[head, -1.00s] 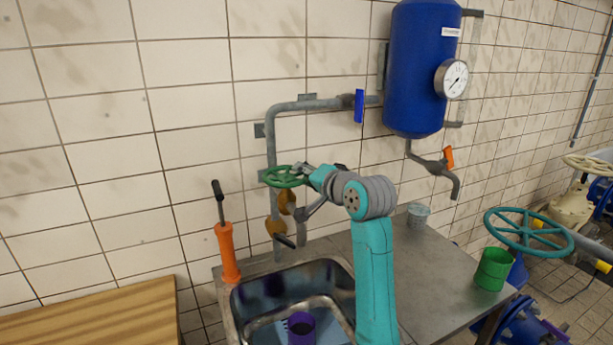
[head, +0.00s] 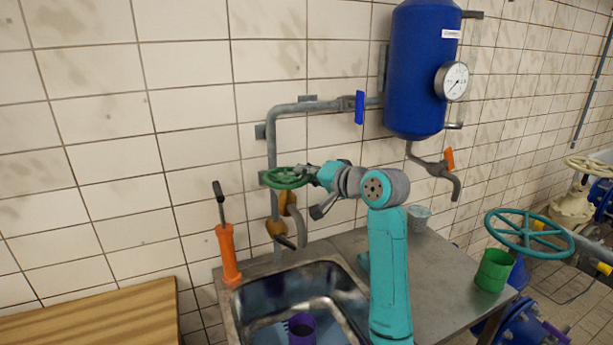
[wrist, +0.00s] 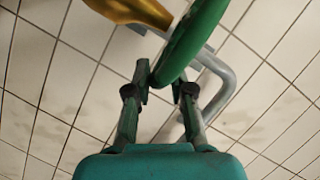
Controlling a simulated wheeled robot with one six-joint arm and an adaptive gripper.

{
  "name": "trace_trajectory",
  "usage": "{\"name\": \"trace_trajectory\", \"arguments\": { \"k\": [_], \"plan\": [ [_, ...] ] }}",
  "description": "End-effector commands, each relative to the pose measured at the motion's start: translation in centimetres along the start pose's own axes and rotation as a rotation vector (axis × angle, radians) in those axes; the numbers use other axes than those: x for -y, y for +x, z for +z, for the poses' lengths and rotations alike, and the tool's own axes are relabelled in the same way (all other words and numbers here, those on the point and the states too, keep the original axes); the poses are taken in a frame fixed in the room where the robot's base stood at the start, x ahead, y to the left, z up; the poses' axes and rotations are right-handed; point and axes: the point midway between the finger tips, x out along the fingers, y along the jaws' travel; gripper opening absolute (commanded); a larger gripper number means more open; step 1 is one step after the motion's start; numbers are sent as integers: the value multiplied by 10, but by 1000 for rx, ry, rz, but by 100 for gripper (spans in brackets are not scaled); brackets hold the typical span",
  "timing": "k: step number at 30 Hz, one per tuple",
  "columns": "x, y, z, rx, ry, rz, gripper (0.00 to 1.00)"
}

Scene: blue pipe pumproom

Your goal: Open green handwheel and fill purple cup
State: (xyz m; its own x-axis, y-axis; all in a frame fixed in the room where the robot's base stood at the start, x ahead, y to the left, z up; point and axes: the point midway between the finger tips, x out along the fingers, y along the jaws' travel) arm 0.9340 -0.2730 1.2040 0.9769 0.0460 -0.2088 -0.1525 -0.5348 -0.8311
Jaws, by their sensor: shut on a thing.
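The green handwheel (head: 286,178) sits on the grey pipe at the wall, above the sink. In the wrist view its rim (wrist: 190,42) passes between my gripper's fingers. My gripper (wrist: 160,84) is shut on that rim; in the head view my gripper (head: 309,172) reaches the wheel's right side. The purple cup (head: 301,330) stands in the sink basin, its lower part cut off by the frame edge. A grey curved spout (head: 299,228) hangs below the wheel, above the sink. I cannot see any water.
A metal sink (head: 232,318) and counter lie below. An orange pump-like tool (head: 228,255) stands at left. A green cup (head: 493,270) and a small grey bucket (head: 419,217) stand on the counter. A blue tank (head: 422,70) hangs above. A larger teal handwheel (head: 528,232) is at right.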

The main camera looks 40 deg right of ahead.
Motion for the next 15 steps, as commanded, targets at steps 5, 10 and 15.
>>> {"name": "trace_trajectory", "arguments": {
  "k": [5,10,15],
  "plan": [
    [-8,3,1,38,-2,-5,0],
    [-8,3,2,39,-2,-5,0],
    [-8,3,2,39,-2,-5,39]
  ]
}}
